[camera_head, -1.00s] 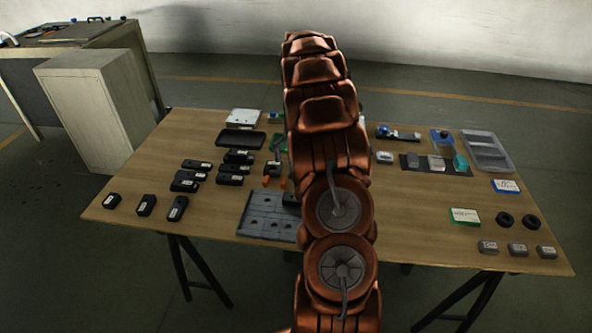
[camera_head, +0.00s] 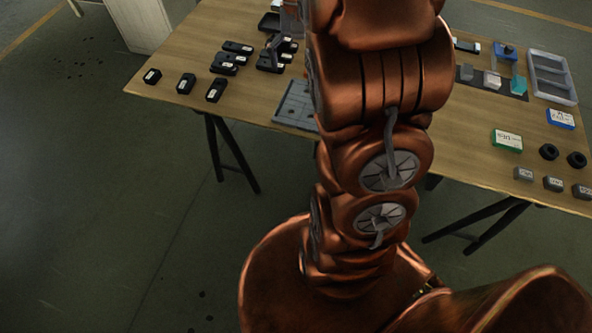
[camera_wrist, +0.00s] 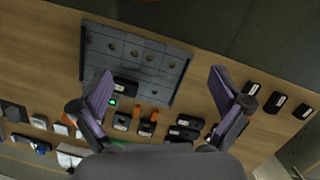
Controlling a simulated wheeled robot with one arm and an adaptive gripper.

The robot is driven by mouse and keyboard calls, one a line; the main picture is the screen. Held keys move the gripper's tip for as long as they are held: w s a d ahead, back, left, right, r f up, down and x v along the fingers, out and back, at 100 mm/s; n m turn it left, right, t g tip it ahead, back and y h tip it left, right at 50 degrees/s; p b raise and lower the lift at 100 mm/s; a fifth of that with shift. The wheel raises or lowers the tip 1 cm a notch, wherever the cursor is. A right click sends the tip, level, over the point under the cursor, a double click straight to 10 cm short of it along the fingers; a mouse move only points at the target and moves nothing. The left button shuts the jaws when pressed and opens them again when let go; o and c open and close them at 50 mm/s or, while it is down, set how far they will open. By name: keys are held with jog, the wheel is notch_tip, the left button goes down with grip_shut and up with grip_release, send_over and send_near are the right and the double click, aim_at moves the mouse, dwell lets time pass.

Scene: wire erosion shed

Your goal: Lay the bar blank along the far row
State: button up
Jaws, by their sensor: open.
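A grey plate (camera_wrist: 150,48) with rows of round marks lies on the table; it also shows in the head view (camera_head: 294,106), partly behind my arm. A black block (camera_wrist: 126,87) rests at the plate's edge in the wrist view. Several black blocks with white labels lie beside the plate, such as one dark block (camera_wrist: 182,133) and another (camera_head: 215,90). I cannot tell which piece is the bar blank. My gripper (camera_wrist: 160,80) is open and empty, its fingers spread above the plate and blocks. In the head view my arm hides most of it.
The wooden table (camera_head: 465,150) holds a grey divided tray (camera_head: 551,78), a green-edged card (camera_head: 507,140), two black rings (camera_head: 549,152) and small grey blocks (camera_head: 553,184) at the right. A pale cabinet (camera_head: 140,22) stands behind the left. Bare wood lies between the plate and three separate blocks.

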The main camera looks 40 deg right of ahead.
jog(key=s+a+f+n+h, duration=0.1)
jog(key=s+a+n, duration=0.6)
jog(key=s+a, duration=0.9)
jog(key=s, duration=0.4)
jog(key=shift+s+a+f+t, duration=0.2)
jog(key=shift+s+a+t, duration=0.1)
jog(key=shift+s+a, duration=0.05)
jog(key=shift+d, duration=0.1)
